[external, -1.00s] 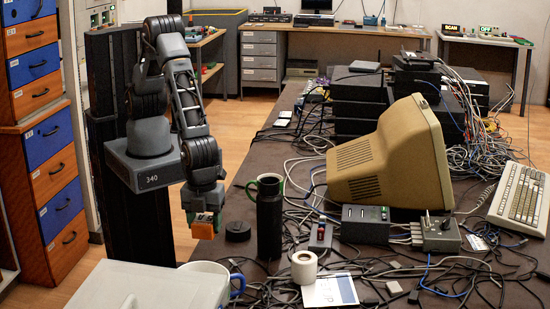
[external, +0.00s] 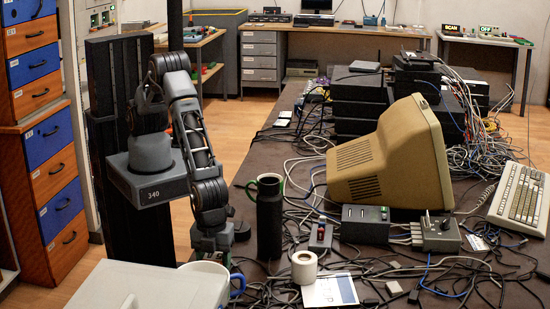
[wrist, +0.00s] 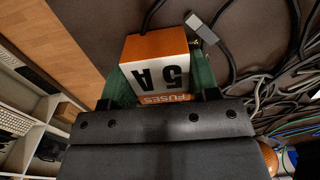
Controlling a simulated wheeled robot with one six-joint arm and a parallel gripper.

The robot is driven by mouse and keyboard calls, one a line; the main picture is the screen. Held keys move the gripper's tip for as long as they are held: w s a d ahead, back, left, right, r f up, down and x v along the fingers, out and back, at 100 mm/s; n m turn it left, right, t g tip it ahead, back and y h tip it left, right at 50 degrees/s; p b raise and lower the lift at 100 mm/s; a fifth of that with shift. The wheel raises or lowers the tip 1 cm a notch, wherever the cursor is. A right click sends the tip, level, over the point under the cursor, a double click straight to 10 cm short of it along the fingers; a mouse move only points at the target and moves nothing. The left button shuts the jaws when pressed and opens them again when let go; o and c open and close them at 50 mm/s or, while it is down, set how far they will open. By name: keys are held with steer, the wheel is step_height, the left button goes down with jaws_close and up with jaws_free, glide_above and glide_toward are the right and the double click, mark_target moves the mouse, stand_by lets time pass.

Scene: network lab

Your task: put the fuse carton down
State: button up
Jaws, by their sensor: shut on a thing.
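The fuse carton (wrist: 157,68) is an orange and white box marked "5A FUSES". In the wrist view it sits between the green fingers of my gripper (wrist: 160,80), which is shut on it. In the external view my gripper (external: 212,250) is low at the near left edge of the dark bench (external: 262,130), behind a white mug (external: 207,267). The carton is hidden there. Dark bench top shows beyond the carton in the wrist view. I cannot tell whether the carton touches it.
A dark flask (external: 269,218) stands just right of my gripper. A grey-white case (external: 145,287) is at near left. In the wrist view, a cable with a grey connector (wrist: 202,28) lies near the carton.

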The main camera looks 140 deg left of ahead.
mark_target(214, 257)
steer(key=shift+f, duration=0.15)
steer(key=o, duration=1)
steer(key=shift+c, duration=0.2)
step_height(214, 257, up, 12)
steer(key=b, duration=0.1)
steer(key=s+a+r+n+t, duration=0.2)
steer(key=s+a+r+n, duration=0.2)
steer(key=s+r, duration=0.75)
steer(key=s+a+r+n+t, duration=0.1)
steer(key=s+n, duration=0.4)
steer(key=s, duration=0.8)
steer(key=shift+s+a+r+t, duration=0.3)
steer(key=shift+a+t, duration=0.1)
steer(key=shift+a, duration=0.1)
